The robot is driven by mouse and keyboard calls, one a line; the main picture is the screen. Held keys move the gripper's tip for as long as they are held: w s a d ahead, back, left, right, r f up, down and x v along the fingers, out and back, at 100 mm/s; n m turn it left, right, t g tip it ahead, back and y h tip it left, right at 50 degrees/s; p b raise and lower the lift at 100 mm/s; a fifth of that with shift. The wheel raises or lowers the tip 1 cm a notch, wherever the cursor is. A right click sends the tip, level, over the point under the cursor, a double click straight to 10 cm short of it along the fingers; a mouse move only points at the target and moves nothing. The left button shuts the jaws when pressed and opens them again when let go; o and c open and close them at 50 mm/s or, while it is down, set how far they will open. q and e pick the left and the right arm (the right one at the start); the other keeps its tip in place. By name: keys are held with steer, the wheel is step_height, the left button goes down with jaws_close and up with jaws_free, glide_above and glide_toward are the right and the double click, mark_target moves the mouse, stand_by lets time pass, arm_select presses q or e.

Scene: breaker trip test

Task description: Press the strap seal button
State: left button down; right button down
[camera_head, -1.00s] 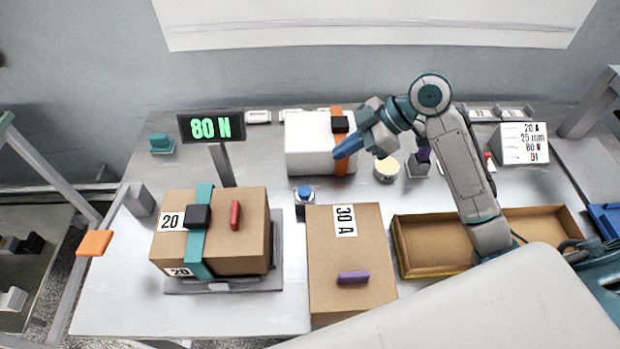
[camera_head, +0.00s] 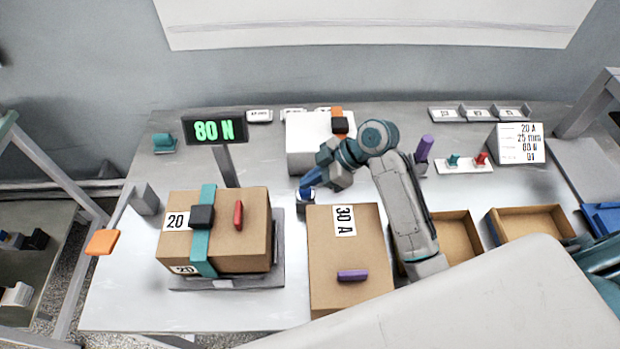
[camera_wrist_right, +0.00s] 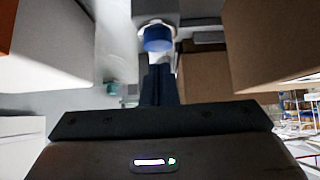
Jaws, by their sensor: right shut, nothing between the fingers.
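The blue button (camera_wrist_right: 157,38) stands on a small pale base and shows just beyond my fingertips in the right wrist view. In the head view the button's base (camera_head: 306,202) stands between the strapped box and the 30 A box, with its top partly hidden by my right gripper (camera_head: 308,183). My right gripper is shut and empty, its fingers pointing down at the button. It also shows in the right wrist view (camera_wrist_right: 158,72). I cannot tell whether the fingertips touch the button. My left gripper is not in view.
A brown box (camera_head: 262,232) with a teal strap sits on a scale at left; its display (camera_head: 214,130) reads 80 N. A 30 A box (camera_head: 330,235) with a purple bar is close right. A white box (camera_head: 302,140) stands behind. Open trays (camera_head: 528,222) lie at right.

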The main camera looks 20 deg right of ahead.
steer(key=shift+d+f, duration=0.1)
steer(key=shift+f, duration=0.55)
